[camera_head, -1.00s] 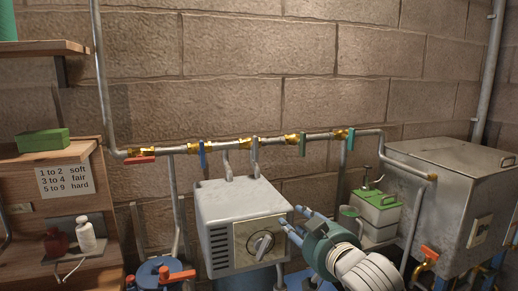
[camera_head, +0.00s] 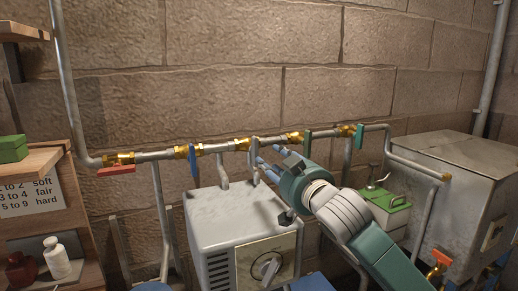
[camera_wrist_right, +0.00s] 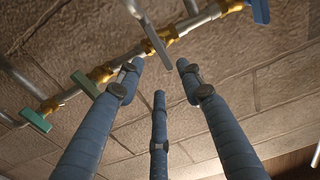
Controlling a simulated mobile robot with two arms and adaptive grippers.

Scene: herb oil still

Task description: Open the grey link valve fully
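The grey link valve is a brass body (camera_head: 243,144) on the horizontal pipe, with a flat grey lever (camera_head: 255,160) hanging down, roughly across the pipe. In the right wrist view the grey lever (camera_wrist_right: 150,32) shows at the top, beyond the fingers. My right gripper (camera_head: 272,165) is open and empty, its blue fingers spread just right of the lever in the head view. In the right wrist view the three fingers (camera_wrist_right: 160,90) stand apart with nothing between them. Whether a fingertip touches the lever cannot be told. My left gripper is not in view.
The same pipe carries a red lever (camera_head: 116,171), a blue lever (camera_head: 193,162), a green lever (camera_head: 307,145) and a teal lever (camera_head: 360,138). A grey box with a dial (camera_head: 235,218) stands below. A metal tank (camera_head: 450,165) is at the right. The stone wall is close behind.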

